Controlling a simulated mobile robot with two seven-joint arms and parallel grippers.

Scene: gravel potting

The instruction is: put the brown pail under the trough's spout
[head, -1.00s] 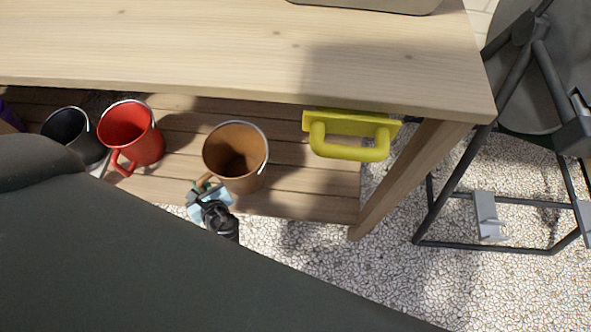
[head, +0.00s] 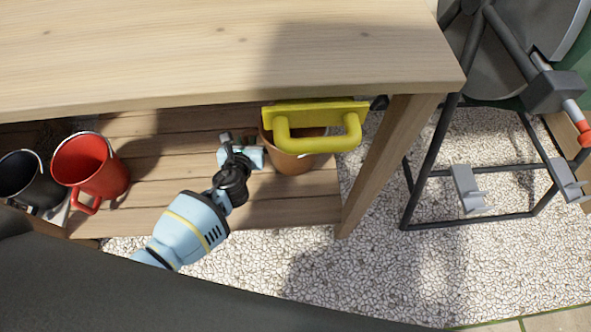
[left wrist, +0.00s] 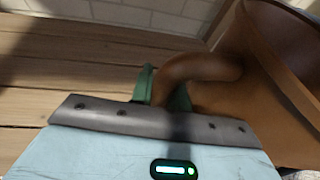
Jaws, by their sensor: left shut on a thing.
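The brown pail (head: 293,162) is at the right end of the lower shelf, partly hidden behind a yellow handle. I cannot tell whether it touches the shelf. My left gripper (head: 252,155) is at the pail's left side. In the left wrist view my left gripper (left wrist: 165,92) is shut on the pail's curved side handle, and the brown pail (left wrist: 235,95) fills the right side. My right gripper is not in view. I cannot make out the trough's spout.
A red pail (head: 90,165) and a black pail (head: 25,180) stand at the shelf's left. A wooden table leg (head: 385,160) is right of the brown pail. A black metal frame (head: 430,165) stands farther right on gravel.

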